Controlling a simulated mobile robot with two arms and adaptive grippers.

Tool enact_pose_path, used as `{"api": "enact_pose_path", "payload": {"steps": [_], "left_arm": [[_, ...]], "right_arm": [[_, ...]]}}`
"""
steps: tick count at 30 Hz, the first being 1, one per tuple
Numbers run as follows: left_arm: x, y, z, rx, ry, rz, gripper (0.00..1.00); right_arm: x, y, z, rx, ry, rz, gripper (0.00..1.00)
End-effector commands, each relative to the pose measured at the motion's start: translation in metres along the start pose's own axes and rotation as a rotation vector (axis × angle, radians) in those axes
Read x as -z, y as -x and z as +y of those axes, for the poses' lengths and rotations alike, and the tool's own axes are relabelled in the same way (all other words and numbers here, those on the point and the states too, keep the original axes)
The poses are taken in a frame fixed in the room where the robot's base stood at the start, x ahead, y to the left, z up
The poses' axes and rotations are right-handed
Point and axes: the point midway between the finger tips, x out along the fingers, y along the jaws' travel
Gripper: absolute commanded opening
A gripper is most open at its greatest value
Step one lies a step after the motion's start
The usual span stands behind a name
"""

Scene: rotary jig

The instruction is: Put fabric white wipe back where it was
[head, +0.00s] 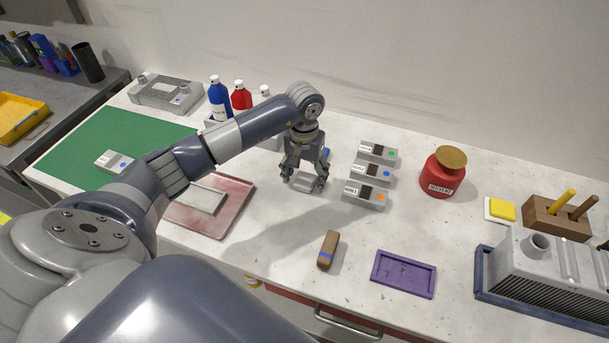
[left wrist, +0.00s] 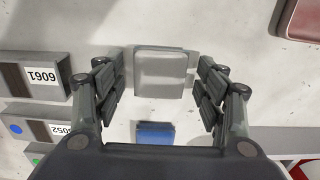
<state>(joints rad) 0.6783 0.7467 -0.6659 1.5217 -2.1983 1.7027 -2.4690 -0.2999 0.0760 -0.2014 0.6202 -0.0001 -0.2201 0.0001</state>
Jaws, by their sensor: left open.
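A pale square pad (left wrist: 160,73), which looks like the white wipe, lies flat on the counter between my left gripper's fingers in the left wrist view. In the head view it shows partly (head: 300,184) under the fingers. My left gripper (head: 305,180) is open above it, with fingers on both sides; the wrist view shows the fingers (left wrist: 160,95) apart with a gap to the pad. I cannot tell how high they are above it. A blue block (left wrist: 155,132) lies beside the pad. My right gripper is not in view.
Grey labelled boxes (head: 366,194) stand just right of the gripper. A pinkish tray (head: 235,205) holding a pale slab lies left. A brown and blue block (head: 328,250) and purple tray (head: 404,274) lie in front. A red solvent can (head: 442,175) stands farther right. Counter between them is clear.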

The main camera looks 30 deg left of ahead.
Motion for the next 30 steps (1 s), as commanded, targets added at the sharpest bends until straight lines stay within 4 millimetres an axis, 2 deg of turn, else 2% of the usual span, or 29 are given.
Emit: {"api": "enact_pose_path", "payload": {"steps": [2,5,12,18,24,30], "left_arm": [[0.000,0.004,0.000,-0.001,0.000,-0.001,0.65],[0.002,0.014,0.000,-0.001,-0.001,0.006,0.65],[0.002,0.066,0.000,0.000,0.000,0.008,0.65],[0.001,0.102,0.000,-0.001,-0.001,0.004,0.65],[0.001,0.120,0.000,0.000,0.001,0.001,0.65],[0.000,0.123,0.000,0.000,0.001,-0.001,0.65]], "right_arm": [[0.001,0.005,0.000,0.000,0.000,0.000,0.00],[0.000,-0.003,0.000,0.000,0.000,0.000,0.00],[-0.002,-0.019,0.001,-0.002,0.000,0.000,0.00],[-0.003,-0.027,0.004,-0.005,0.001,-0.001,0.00],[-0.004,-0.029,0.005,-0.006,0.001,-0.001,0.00],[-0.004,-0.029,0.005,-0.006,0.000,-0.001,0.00]]}}
